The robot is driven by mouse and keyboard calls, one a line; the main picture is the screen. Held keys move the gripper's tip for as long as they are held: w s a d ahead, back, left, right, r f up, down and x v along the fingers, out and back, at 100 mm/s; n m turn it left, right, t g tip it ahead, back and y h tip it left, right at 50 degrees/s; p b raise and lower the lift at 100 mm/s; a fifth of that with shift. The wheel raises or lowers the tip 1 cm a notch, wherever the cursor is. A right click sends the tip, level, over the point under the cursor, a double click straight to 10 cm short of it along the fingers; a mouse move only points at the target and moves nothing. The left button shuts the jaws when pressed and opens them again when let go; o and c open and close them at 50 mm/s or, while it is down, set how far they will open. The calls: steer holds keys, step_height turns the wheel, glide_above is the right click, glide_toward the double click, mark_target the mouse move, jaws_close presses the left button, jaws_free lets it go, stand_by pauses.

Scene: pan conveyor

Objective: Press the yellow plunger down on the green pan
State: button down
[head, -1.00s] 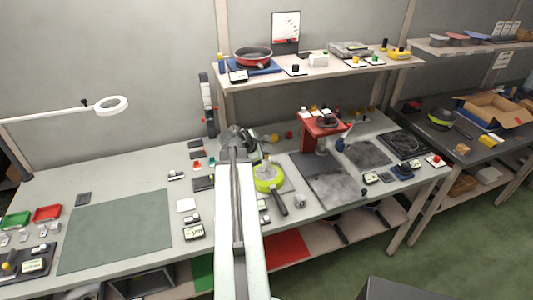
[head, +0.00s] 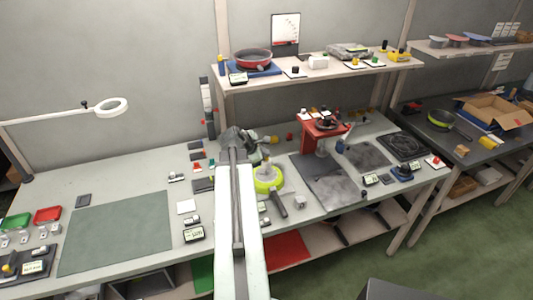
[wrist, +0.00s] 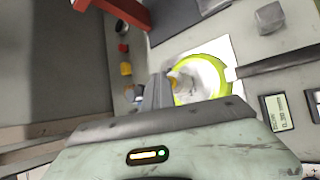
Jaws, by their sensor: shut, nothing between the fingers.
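A small yellow piece (wrist: 173,82), apparently the plunger's top, shows over the pan's near left side, partly hidden by my fingers. My gripper (wrist: 157,91) is shut and empty beside the yellow piece; I cannot tell whether they touch.
A red stand (head: 325,127) is right of the pan, with a dark mat (head: 328,181) before it. The green mat (head: 117,230) is bare. A shelf (head: 320,69) overhangs the back.

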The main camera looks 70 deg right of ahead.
steer(key=shift+r+p, duration=0.85)
steer(key=shift+r, duration=0.3)
steer(key=shift+d, duration=0.1)
step_height(320, 180, up, 5)
steer(key=p, duration=0.5)
